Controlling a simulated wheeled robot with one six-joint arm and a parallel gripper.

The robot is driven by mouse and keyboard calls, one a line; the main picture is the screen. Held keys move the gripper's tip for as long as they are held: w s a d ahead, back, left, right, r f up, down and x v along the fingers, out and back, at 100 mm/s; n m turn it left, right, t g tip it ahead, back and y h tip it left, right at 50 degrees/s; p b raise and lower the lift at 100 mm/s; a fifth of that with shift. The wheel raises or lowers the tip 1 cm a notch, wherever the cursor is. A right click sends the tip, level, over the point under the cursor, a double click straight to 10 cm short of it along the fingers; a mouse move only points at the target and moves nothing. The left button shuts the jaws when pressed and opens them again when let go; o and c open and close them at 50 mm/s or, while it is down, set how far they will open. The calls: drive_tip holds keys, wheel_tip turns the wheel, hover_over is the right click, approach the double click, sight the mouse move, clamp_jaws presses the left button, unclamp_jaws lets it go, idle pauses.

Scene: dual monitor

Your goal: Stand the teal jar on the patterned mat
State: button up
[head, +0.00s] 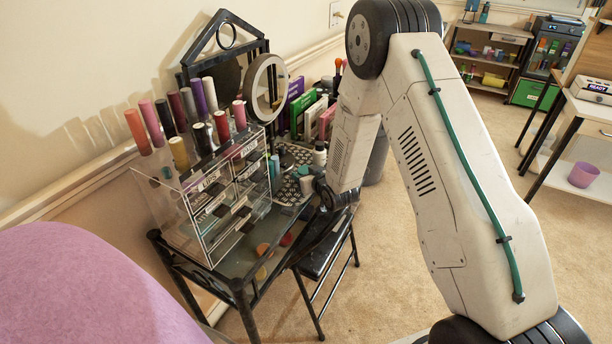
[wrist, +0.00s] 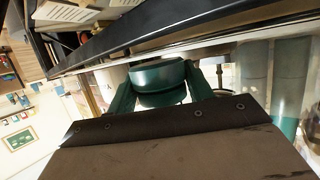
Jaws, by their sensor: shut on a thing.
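The teal jar (wrist: 158,76) is dark green-teal and rounded in the wrist view, between the two teal fingers of my gripper (wrist: 160,88). My gripper is shut on it. The black-and-white patterned mat (head: 289,190) lies on the dark table beside the clear drawer organizer in the head view. My wrist is at the mat's right side, by the table's edge. Small teal and white items show by the wrist there; I cannot tell which is the held jar or whether it touches the mat.
The clear organizer (head: 218,205) stands left of the mat, with several coloured tubes on top. A round mirror (head: 265,85) and a row of books (head: 305,115) stand behind. A small white bottle (head: 320,154) is near the mat's far right. A black stool (head: 325,250) is in front.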

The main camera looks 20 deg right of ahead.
drive_tip(key=shift+f, duration=0.2)
drive_tip(key=shift+f, duration=0.1)
drive_tip(key=o, duration=1)
